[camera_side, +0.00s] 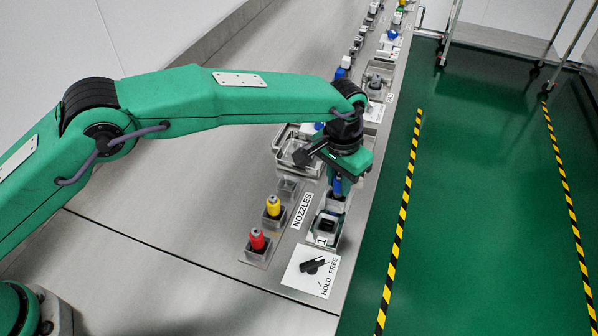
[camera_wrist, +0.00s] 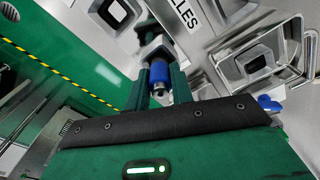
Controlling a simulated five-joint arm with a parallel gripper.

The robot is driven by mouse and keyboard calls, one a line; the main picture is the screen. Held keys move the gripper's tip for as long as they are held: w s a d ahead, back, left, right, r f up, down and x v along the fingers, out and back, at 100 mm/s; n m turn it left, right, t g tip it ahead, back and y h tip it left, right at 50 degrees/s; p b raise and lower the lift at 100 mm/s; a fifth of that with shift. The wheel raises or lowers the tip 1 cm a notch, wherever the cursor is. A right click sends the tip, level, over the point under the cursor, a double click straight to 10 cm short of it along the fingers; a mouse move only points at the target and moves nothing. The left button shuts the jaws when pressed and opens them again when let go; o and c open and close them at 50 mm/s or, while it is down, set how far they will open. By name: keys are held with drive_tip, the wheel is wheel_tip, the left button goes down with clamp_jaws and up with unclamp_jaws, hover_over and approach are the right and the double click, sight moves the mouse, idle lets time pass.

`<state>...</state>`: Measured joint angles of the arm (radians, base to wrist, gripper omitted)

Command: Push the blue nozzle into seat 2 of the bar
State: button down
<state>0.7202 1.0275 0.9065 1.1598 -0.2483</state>
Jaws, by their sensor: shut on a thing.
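My gripper (camera_side: 340,180) is shut on the blue nozzle (camera_side: 338,187), which hangs nearly upright between the fingers. In the wrist view my gripper (camera_wrist: 160,82) has one green finger on each side of the blue nozzle (camera_wrist: 160,72). The nozzle is over the bar (camera_side: 318,240), at the seat just beyond seat 1 (camera_side: 326,228). Seat 1 is an empty dark square socket beside the label "1". The seat under the nozzle is mostly hidden, so I cannot tell how far its tip is in.
The nozzle rack holds a red nozzle (camera_side: 257,239) and a yellow nozzle (camera_side: 273,206); its third holder (camera_side: 288,187) is empty. A HOLD/FREE knob (camera_side: 312,265) is at the bar's near end. A metal tray (camera_side: 290,150) is left of my gripper. More fixtures line the bench beyond.

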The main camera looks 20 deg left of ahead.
drive_tip(key=shift+f, duration=0.5)
idle(0.3)
drive_tip(key=c, duration=1.1)
unclamp_jaws()
drive_tip(key=shift+c, duration=0.2)
drive_tip(key=shift+s+a+r, duration=0.1)
drive_tip(key=shift+r, duration=1.9)
drive_tip(key=shift+s+a+r, duration=0.1)
drive_tip(key=shift+r, duration=1.85)
drive_tip(key=shift+w+r, duration=0.1)
